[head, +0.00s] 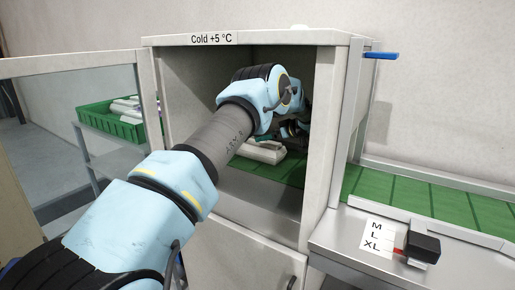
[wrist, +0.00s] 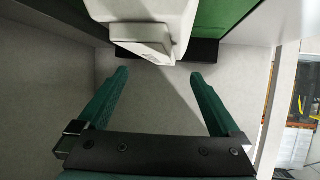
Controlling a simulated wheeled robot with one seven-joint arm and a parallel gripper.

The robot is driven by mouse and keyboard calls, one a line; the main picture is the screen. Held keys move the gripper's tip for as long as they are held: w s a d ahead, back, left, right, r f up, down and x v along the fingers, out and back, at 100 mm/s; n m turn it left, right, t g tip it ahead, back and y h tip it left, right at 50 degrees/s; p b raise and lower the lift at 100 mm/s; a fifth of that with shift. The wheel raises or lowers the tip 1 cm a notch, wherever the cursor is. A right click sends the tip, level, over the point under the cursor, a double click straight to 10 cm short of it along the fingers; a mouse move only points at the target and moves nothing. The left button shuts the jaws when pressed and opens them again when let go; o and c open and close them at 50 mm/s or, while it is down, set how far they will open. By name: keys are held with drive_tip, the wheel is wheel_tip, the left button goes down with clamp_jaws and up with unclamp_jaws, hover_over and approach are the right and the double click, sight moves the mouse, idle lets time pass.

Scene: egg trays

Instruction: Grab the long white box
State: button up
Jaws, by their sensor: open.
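A long white box (head: 262,152) lies on a green surface inside the cold cabinet, partly hidden behind my arm in the head view. In the wrist view, white box-like forms (wrist: 145,40) show at the top centre, beyond my fingertips. I cannot tell whether they are one box or more. My gripper (wrist: 158,76) is open, with its two green fingers apart and nothing between them. The near end of the white forms is just ahead of the gap between the fingertips. In the head view my gripper is mostly hidden by my arm.
The cabinet (head: 180,40) has side walls close around my arm, and its glass door (head: 80,150) stands open at the left. A green crate (head: 95,118) with white items shows through the glass. A green conveyor (head: 430,200) and a label sheet (head: 376,238) are at the right.

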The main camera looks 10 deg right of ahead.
sight(255, 147)
drive_tip(key=shift+p+x, duration=1.35)
drive_tip(key=shift+x, duration=1.8)
drive_tip(key=shift+d+f, duration=0.1)
drive_tip(key=shift+d, duration=0.05)
clamp_jaws()
